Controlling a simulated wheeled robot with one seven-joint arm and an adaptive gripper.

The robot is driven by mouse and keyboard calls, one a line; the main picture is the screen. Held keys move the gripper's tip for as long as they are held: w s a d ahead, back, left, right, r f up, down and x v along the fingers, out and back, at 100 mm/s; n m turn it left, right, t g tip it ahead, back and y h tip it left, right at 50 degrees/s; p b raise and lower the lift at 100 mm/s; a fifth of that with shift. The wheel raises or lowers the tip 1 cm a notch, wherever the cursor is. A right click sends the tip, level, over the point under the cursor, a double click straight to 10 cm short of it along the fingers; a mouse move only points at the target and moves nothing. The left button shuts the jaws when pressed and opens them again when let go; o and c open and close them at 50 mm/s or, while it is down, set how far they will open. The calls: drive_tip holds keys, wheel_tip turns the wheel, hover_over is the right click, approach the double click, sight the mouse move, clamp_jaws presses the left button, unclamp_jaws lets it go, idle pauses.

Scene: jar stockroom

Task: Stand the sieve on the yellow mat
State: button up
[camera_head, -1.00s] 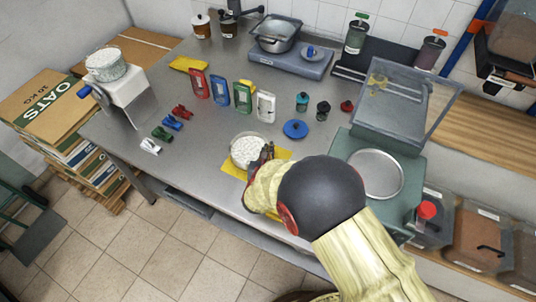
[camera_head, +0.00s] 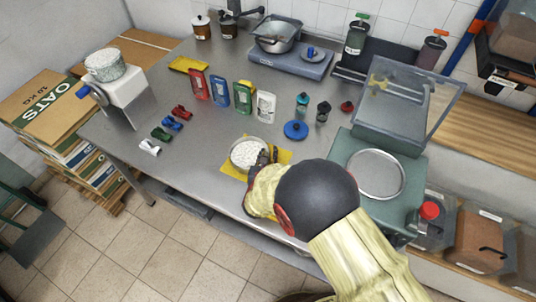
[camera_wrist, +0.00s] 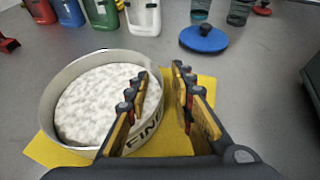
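The sieve (camera_head: 236,165) is a round, pale-walled pan with white speckled contents. It sits upright on the yellow mat (camera_head: 284,156) at the table's front edge. In the wrist view the sieve (camera_wrist: 55,92) has "FINE" lettering on its wall, and the mat (camera_wrist: 205,90) shows on both sides of it. My gripper (camera_wrist: 160,80) is open at the sieve's right side. Its left finger overlaps the rim and its right finger is outside, with the wall showing in the gap. I cannot tell whether either finger touches it. My wrist hides the mat's near right part in the head view.
A blue lid (camera_head: 295,130) lies just behind the mat. Colored pouches (camera_head: 243,97) stand farther back. A green scale (camera_head: 408,180) with a clear hood is to the right. Small colored clips (camera_head: 172,123) lie left. The table between the clips and the mat is clear.

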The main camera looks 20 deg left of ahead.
drive_tip(key=shift+r, duration=0.25)
drive_tip(key=p+v, duration=0.2)
drive_tip(key=v, duration=0.8)
drive_tip(key=shift+s+p, duration=0.3)
drive_tip(key=shift+p, duration=0.05)
drive_tip(key=shift+s+d+r, duration=0.25)
drive_tip(key=shift+s, duration=0.4)
